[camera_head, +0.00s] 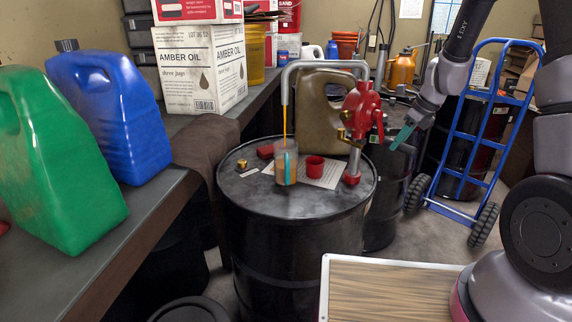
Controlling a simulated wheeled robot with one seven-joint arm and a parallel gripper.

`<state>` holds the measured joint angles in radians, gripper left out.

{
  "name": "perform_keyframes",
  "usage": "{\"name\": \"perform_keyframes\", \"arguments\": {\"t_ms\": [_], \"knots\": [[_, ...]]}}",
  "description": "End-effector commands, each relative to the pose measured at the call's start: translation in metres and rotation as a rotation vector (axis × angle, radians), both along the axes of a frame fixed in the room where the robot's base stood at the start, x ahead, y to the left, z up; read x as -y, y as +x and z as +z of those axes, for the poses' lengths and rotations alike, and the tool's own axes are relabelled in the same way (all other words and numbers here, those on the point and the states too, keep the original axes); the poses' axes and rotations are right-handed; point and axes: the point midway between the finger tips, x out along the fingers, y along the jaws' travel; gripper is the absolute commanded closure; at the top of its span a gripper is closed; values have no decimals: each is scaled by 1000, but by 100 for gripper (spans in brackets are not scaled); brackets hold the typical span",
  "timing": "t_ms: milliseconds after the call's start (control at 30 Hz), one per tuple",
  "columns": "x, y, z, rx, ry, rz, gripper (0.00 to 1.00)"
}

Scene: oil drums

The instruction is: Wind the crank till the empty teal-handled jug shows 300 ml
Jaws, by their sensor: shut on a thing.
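A clear jug (280,174) with a teal handle (291,166) stands upright on the black drum (300,206). An amber stream (284,121) runs from the grey curved spout (324,65) into it, and amber liquid shows inside. The scale marks are too small to read. The red pump (359,112) stands on the drum to the right of the jug, with its crank (379,126) on its right side. My gripper (402,136), with teal fingers, is shut at the crank's handle. The handle itself is mostly hidden by the fingers.
A small red cup (313,166), a paper sheet and a brass cap (242,164) lie near the jug. A brown can (322,107) stands behind. A blue hand truck (474,130) stands right, a wood-topped surface (393,292) in front, a bench with green and blue jugs left.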

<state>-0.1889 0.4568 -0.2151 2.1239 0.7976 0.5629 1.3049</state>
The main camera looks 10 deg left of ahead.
Motion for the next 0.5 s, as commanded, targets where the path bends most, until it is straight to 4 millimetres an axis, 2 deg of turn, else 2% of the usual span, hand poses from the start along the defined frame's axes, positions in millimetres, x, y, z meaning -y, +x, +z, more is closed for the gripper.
{"name": "perform_keyframes", "arguments": {"t_ms": [100,367,500], "knots": [[-5,-7,-5,-3,2,-1,100],[-7,-8,-5,-2,2,1,100],[-19,-21,-8,-3,4,4,100]]}}
